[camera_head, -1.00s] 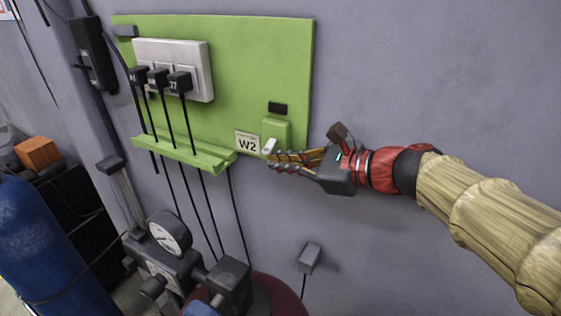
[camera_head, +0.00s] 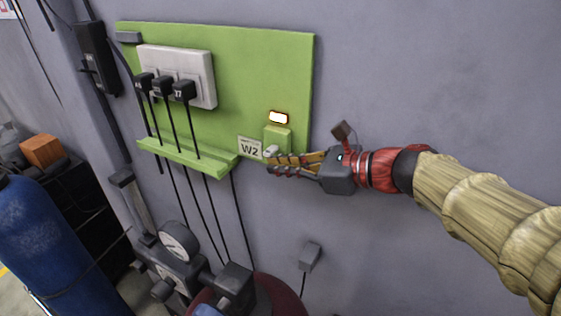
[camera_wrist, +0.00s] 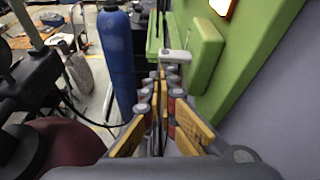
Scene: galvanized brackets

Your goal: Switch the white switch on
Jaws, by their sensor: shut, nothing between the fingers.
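The white switch (camera_head: 271,151) is a small lever on a green box (camera_head: 279,138) at the lower right of the green panel (camera_head: 240,70). It also shows in the wrist view (camera_wrist: 175,55), sticking out from the green box (camera_wrist: 206,55). The lamp (camera_head: 278,117) above the box glows orange-white, and its edge shows in the wrist view (camera_wrist: 222,6). My gripper (camera_head: 272,164) is shut and empty. Its fingertips are right at the switch lever, just below it in the head view; I cannot tell if they touch. A label "W2" (camera_head: 250,148) is left of the switch.
A white socket plate (camera_head: 204,75) with several black plugs is on the panel's left, cables hanging past a green ledge (camera_head: 190,155). Below are a gauge (camera_head: 179,240) and a blue cylinder (camera_head: 40,240). A grey wall box (camera_head: 310,256) is lower right.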

